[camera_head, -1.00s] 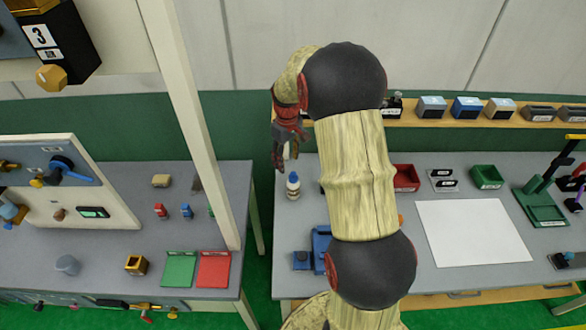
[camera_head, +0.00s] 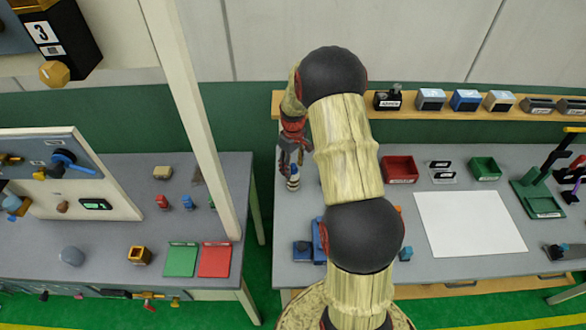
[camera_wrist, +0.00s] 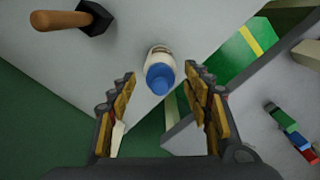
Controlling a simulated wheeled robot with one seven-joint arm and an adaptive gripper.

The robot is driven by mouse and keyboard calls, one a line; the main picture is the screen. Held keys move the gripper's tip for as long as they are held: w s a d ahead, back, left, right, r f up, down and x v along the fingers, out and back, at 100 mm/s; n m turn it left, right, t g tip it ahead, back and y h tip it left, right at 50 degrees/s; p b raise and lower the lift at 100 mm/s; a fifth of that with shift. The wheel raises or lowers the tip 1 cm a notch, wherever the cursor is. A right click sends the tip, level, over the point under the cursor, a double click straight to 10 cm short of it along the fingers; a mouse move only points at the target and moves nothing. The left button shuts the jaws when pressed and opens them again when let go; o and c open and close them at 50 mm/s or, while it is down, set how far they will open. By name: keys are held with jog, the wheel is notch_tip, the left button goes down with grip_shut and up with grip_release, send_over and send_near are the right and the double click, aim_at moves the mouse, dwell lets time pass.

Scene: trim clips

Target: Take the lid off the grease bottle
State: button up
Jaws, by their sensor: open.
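The grease bottle (camera_wrist: 158,57) is white with a blue lid (camera_wrist: 160,79) in the wrist view. The lid faces my camera and sits on the bottle. My gripper (camera_wrist: 160,74) is open, with one finger on each side of the bottle and visible gaps to both. In the head view my gripper (camera_head: 292,150) hangs just above the bottle (camera_head: 293,179), which stands near the left end of the right bench and is partly hidden by the fingers.
The right bench (camera_head: 375,262) carries a red bin (camera_head: 400,170), a white sheet (camera_head: 470,223) and blue parts (camera_head: 303,247). A tool with a wooden handle (camera_wrist: 62,20) lies near the bottle. A gap separates this bench from the left bench (camera_head: 110,250).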

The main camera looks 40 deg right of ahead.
aim_at(293, 164)
jog(key=c, duration=0.8)
jog(key=shift+c, duration=0.2)
jog(key=shift+r, duration=0.1)
jog(key=shift+c, duration=0.2)
jog(key=shift+r, duration=0.45)
notch_tip(293, 164, up, 2)
jog(key=shift+r, duration=0.15)
jog(key=s+r, duration=0.9)
jog(key=s, duration=0.5)
jog(key=shift+d+r, duration=0.25)
jog(key=shift+r, duration=0.1)
